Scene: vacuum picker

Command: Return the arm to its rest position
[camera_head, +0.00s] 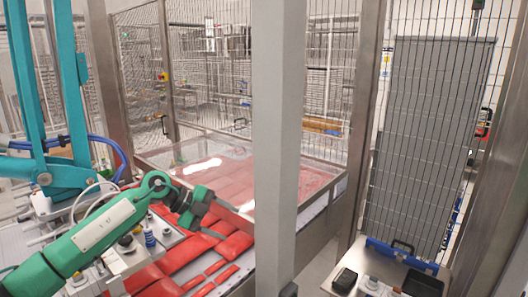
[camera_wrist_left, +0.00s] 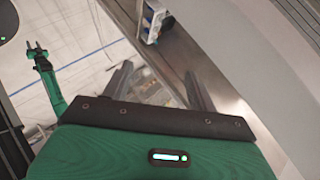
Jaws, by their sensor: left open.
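My left arm comes in from the left in the head view, green with dark joints. My left gripper (camera_head: 222,222) is above the red packages (camera_head: 180,256) on the left side. In the left wrist view its two dark fingers (camera_wrist_left: 160,86) stand well apart with nothing between them, so it is open and empty. A small green arm with a two-pronged tip (camera_wrist_left: 36,48) shows at the upper left of the wrist view. I cannot tell for sure whether it is my right arm, nor how its jaws stand.
A teal delta picker (camera_head: 50,170) stands at the left. A grey post (camera_head: 279,150) crosses the middle in front. Wire fencing (camera_head: 140,80) closes the back. A bench (camera_head: 345,265) with a black tray (camera_head: 344,280) is at the lower right. Red packages cover the conveyor below the arm.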

